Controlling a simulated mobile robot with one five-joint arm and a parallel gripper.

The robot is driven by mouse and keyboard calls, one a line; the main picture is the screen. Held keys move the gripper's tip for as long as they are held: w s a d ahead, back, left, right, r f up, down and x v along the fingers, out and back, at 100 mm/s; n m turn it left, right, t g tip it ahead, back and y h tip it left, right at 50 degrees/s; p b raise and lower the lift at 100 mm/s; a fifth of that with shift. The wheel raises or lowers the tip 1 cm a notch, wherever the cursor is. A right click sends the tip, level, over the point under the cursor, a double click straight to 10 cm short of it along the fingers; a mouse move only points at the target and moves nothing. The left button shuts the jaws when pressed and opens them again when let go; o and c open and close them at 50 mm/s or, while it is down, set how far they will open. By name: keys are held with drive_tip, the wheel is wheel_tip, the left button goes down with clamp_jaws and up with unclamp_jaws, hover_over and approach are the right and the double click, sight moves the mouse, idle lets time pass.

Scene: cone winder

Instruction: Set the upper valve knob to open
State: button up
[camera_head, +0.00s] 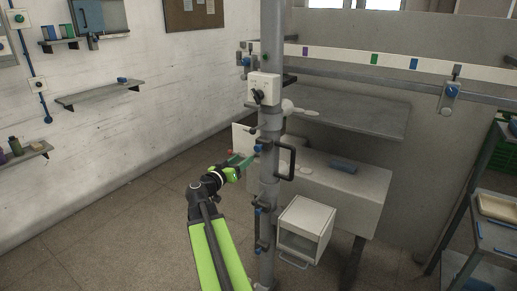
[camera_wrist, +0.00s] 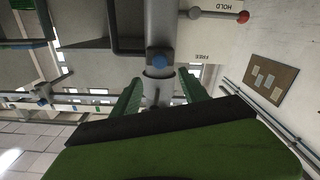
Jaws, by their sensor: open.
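The upper valve knob (camera_head: 257,148) is a small blue knob on the grey vertical pipe (camera_head: 269,175). In the wrist view the blue knob (camera_wrist: 158,61) sits on the pipe, ahead of and between the finger tips. My gripper (camera_head: 245,160) is at the left of the pipe, close to the knob, its green fingers pointing at it. In the wrist view my gripper (camera_wrist: 161,85) is open, with the fingers apart and nothing held. I cannot tell whether a finger touches the knob, nor read its setting. A lower blue valve part (camera_head: 257,212) is further down the pipe.
A black handle (camera_head: 287,162) sticks out right of the pipe. A switch box (camera_head: 263,88) is above. A red-tipped lever (camera_wrist: 242,16) is beside HOLD and FREE labels. A white open box (camera_head: 305,228) stands low at right. The floor at left is clear.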

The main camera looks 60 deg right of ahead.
sight(257, 149)
drive_tip(key=d, duration=1.1)
drive_tip(key=shift+d, duration=0.3)
clamp_jaws()
idle(0.7)
